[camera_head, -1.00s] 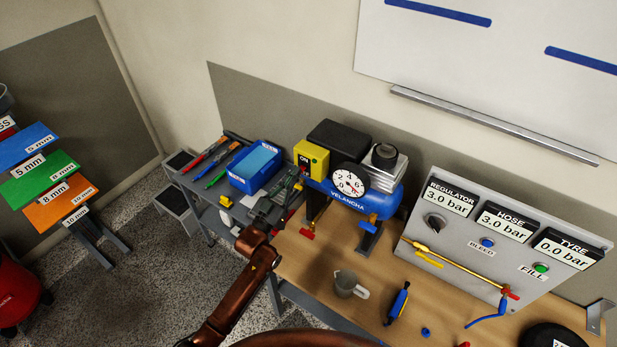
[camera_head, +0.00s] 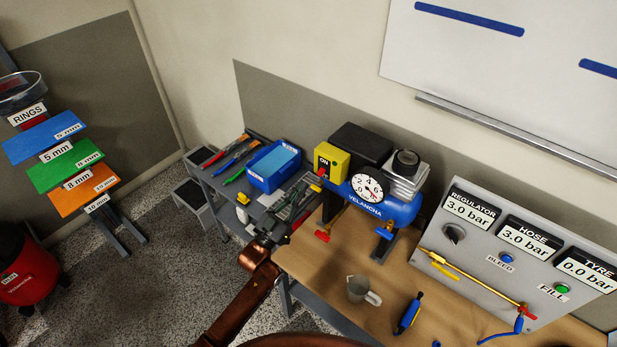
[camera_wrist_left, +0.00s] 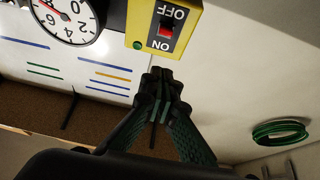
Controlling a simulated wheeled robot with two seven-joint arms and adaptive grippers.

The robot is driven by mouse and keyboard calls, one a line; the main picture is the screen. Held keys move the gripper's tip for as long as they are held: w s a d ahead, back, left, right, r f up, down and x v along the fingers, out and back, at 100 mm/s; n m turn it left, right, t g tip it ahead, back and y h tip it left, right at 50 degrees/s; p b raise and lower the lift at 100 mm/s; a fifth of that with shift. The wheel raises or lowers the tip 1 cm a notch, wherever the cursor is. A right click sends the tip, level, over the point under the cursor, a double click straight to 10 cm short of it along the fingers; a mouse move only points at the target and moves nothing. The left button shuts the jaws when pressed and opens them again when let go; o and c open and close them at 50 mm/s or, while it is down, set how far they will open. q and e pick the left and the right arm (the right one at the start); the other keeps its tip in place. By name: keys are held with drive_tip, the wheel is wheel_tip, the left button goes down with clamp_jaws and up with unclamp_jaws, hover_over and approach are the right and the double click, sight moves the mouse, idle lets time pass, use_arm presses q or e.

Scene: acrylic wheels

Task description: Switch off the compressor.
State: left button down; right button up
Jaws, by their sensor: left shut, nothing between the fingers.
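The blue compressor (camera_head: 385,208) stands on the bench with a dial gauge (camera_head: 367,187) on its front. Its yellow switch box (camera_head: 330,163) is at the left end, marked ON at the top in the head view. In the left wrist view the box (camera_wrist_left: 184,38) appears upside down, with a red rocker switch (camera_wrist_left: 166,29) between OFF and ON. I cannot tell which way the rocker is tilted. My left gripper (camera_head: 313,183) is shut and empty, its tips close to the box front. Its shut fingers (camera_wrist_left: 160,78) show just beyond the ON end. Contact is unclear. My right gripper is out of view.
A blue bin (camera_head: 268,178) and tools lie on the grey cart left of the gripper. The regulator panel (camera_head: 490,262) stands to the right.

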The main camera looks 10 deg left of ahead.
use_arm(q)
drive_tip(key=v, duration=0.3)
drive_tip(key=shift+f, duration=0.45)
